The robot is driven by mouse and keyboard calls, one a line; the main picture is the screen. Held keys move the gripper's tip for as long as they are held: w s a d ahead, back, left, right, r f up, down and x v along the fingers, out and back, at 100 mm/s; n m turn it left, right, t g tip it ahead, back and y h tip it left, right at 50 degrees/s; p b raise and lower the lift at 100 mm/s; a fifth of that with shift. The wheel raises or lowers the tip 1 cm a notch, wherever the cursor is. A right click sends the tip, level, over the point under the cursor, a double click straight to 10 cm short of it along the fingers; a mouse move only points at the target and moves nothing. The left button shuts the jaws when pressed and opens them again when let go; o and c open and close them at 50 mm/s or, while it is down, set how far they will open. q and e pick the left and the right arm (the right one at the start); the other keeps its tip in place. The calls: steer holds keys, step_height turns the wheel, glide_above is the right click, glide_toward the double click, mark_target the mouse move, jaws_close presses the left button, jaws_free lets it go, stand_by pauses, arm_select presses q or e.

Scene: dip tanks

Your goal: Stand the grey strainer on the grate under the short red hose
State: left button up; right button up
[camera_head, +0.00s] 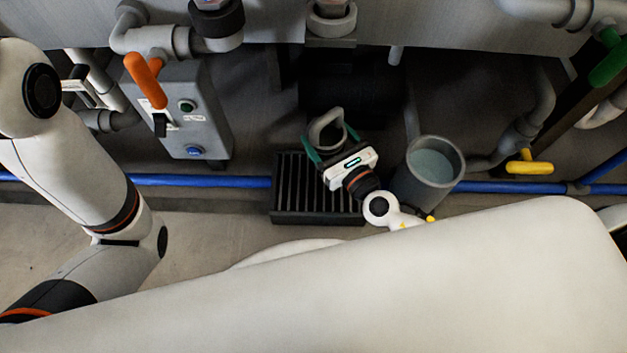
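The grey strainer (318,129) shows as a round grey rim with a dark inside, just beyond the far edge of the black slatted grate (290,190) in the picture. My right gripper (328,134) has its green fingers on either side of the strainer and appears shut on it. Its height above the floor is hard to judge. The gripper body and wrist hide the right part of the grate. No red hose can be made out clearly. My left arm stands at the left; its green fingers do not show.
A grey bucket of liquid (431,165) stands right of my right gripper. A blue pipe (215,181) runs behind the grate. A grey switch box (190,112) with an orange lever (146,82) is at the left. A yellow-handled valve (529,166) is at the right.

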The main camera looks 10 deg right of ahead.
step_height(320, 180, down, 8)
steer(key=b, duration=0.5)
steer(key=shift+w+a+r+b, duration=0.15)
steer(key=shift+r+b, duration=0.1)
steer(key=shift+b, duration=0.1)
step_height(320, 180, down, 4)
steer(key=b, duration=0.3)
steer(key=shift+r, duration=0.25)
steer(key=shift+f, duration=0.35)
steer(key=o, duration=1.2)
